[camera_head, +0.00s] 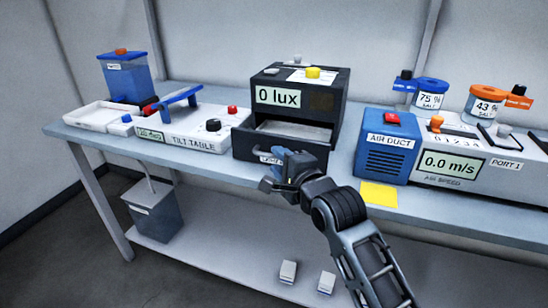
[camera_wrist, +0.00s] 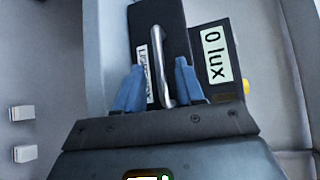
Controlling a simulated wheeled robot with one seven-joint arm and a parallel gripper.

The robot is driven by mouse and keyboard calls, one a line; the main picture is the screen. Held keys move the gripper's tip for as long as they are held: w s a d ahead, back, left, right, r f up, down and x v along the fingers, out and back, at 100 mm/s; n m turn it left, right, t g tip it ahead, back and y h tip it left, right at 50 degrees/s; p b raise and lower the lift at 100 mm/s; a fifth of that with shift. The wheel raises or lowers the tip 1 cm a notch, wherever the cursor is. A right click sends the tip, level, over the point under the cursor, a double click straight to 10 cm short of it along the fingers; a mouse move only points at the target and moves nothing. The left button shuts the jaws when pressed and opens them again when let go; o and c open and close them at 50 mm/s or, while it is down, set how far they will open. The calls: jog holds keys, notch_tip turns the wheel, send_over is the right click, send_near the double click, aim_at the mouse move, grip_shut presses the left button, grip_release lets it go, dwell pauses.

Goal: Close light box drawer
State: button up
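The black light box (camera_head: 334,92) stands on the bench with its display reading "0 lux"; it also shows in the wrist view (camera_wrist: 231,40). Its drawer (camera_head: 243,146) is pulled out, with the pale interior visible from above. The drawer front (camera_wrist: 178,20) carries a label and a metal bar handle (camera_wrist: 162,65). My gripper (camera_head: 278,158) is at the drawer front and hides part of it in the head view. In the wrist view my gripper (camera_wrist: 158,82) is open, one blue finger on each side of the handle. Finger contact with the handle cannot be told.
The tilt table (camera_head: 185,135) stands left of the light box. The blue air duct (camera_head: 383,150) stands close on its right, with a yellow pad (camera_head: 378,194) in front. White blocks (camera_head: 288,271) lie on the lower shelf.

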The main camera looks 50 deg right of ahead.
jog(key=shift+x, duration=1.05)
grip_shut()
